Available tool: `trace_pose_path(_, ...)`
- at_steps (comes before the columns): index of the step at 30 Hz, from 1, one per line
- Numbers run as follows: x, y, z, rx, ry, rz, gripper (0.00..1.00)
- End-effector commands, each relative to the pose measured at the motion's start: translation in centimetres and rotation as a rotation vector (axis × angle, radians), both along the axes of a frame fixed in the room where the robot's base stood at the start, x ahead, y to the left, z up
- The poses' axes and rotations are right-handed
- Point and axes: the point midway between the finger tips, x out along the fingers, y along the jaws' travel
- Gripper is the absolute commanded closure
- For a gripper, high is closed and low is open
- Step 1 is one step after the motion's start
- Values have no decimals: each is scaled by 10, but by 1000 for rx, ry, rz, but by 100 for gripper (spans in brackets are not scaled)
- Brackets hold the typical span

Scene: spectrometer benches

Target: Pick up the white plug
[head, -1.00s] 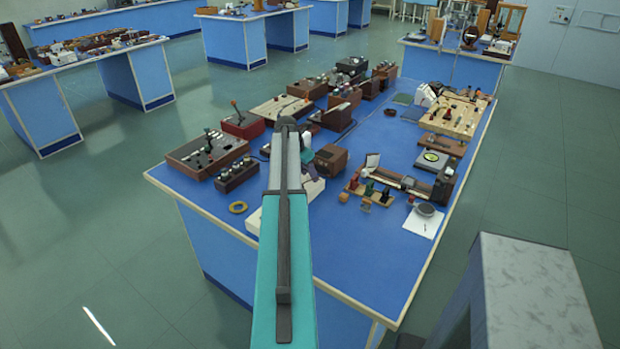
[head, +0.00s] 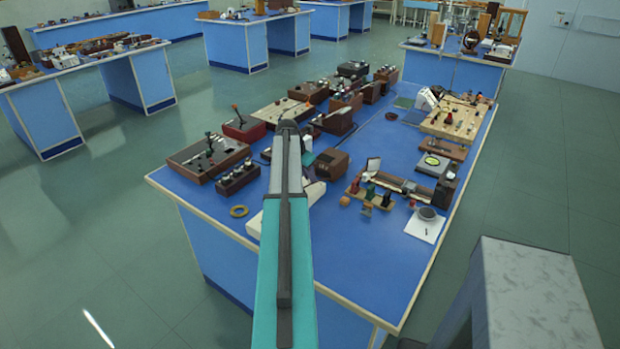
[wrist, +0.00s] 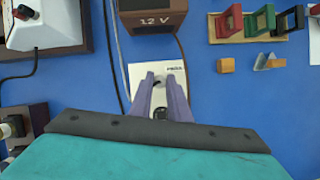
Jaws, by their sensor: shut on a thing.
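In the wrist view my gripper (wrist: 161,84) points down over a white box (wrist: 139,75) with dark lettering on its top. Its two purple fingers are close together on a small pale piece, which looks like the white plug (wrist: 159,78). The fingers hide most of the plug, and I cannot tell whether it still touches the box.
A brown box marked 12 V (wrist: 152,16) stands just beyond the white box, with dark cables on its left. A white-topped device (wrist: 42,25) is at the upper left. Coloured frames (wrist: 264,20) stand at the upper right.

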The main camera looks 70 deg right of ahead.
Motion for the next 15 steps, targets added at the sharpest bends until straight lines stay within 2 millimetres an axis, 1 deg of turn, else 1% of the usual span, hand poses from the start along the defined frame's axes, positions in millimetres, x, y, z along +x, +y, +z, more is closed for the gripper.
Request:
trace_pose_path(5, 0, 0, 9, -1, -1, -1, 100)
trace_pose_path(13, 0, -1, 32, -1, -1, -1, 100)
trace_pose_path(15, 5, 10, 32, 0, 0, 2, 100)
